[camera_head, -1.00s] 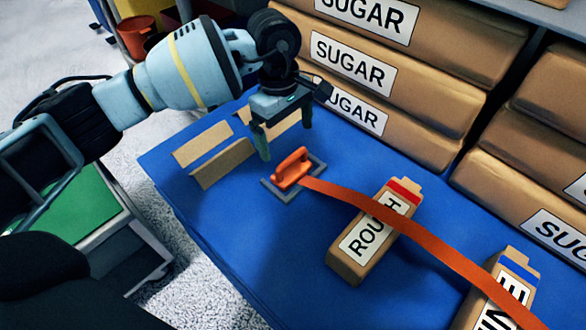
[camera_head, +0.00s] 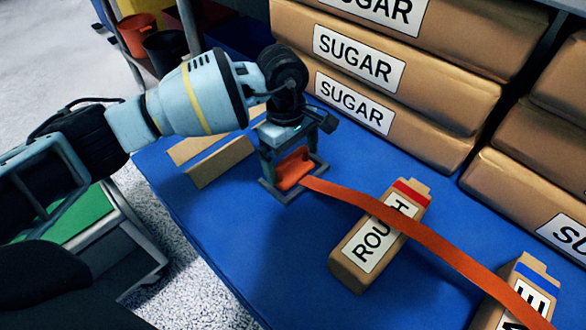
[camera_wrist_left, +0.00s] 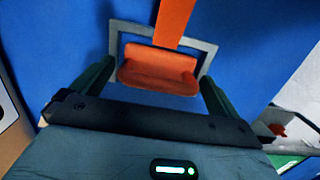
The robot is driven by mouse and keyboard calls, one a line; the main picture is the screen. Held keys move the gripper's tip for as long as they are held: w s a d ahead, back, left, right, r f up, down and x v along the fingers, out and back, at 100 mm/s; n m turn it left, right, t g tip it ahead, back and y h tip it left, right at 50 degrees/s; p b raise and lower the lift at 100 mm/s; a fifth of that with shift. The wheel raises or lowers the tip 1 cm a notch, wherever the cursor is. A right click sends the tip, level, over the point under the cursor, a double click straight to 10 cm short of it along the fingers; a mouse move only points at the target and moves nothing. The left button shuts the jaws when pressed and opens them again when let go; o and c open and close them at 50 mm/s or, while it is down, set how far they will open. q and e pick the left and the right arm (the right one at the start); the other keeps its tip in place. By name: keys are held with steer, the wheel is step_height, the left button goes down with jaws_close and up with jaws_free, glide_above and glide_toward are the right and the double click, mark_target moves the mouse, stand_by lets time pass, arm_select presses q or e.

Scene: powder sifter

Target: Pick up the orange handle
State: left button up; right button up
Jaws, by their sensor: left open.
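The orange handle (camera_head: 292,169) sits on a grey square frame (camera_head: 275,193) on the blue table. An orange strip (camera_head: 345,197) runs from it to the right. My left gripper (camera_head: 290,175) is open above the frame, with its fingers on either side of the handle. In the left wrist view the orange handle (camera_wrist_left: 160,70) lies between the two open fingers (camera_wrist_left: 155,90), with a gap on each side. The grey frame (camera_wrist_left: 205,48) shows around it. Whether the fingers touch the frame cannot be told. My right gripper is not in view.
Another box (camera_head: 510,300) is at the lower right. Stacked SUGAR bags (camera_head: 400,110) line the back. The front of the blue table (camera_head: 270,260) is clear.

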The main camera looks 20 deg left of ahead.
mark_target(294, 155)
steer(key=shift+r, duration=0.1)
arm_select(q)
steer(key=c, duration=0.7)
steer(key=shift+r, duration=0.1)
steer(key=shift+c, duration=0.9)
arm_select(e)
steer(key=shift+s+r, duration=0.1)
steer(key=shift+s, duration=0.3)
arm_select(q)
steer(key=shift+r+p, duration=0.35)
steer(key=shift+r, duration=0.25)
step_height(294, 155, up, 2)
steer(key=shift+r+p, duration=0.2)
steer(key=shift+p, duration=0.4)
steer(key=s+d+p, duration=0.2)
steer(key=s, duration=0.5)
steer(key=s+d+r+p, duration=0.1)
steer(key=s+d+p, duration=0.1)
steer(key=s, duration=0.6)
steer(key=shift+s+r+p, duration=0.15)
steer(key=shift+s+p, duration=0.1)
steer(key=shift+p, duration=0.45)
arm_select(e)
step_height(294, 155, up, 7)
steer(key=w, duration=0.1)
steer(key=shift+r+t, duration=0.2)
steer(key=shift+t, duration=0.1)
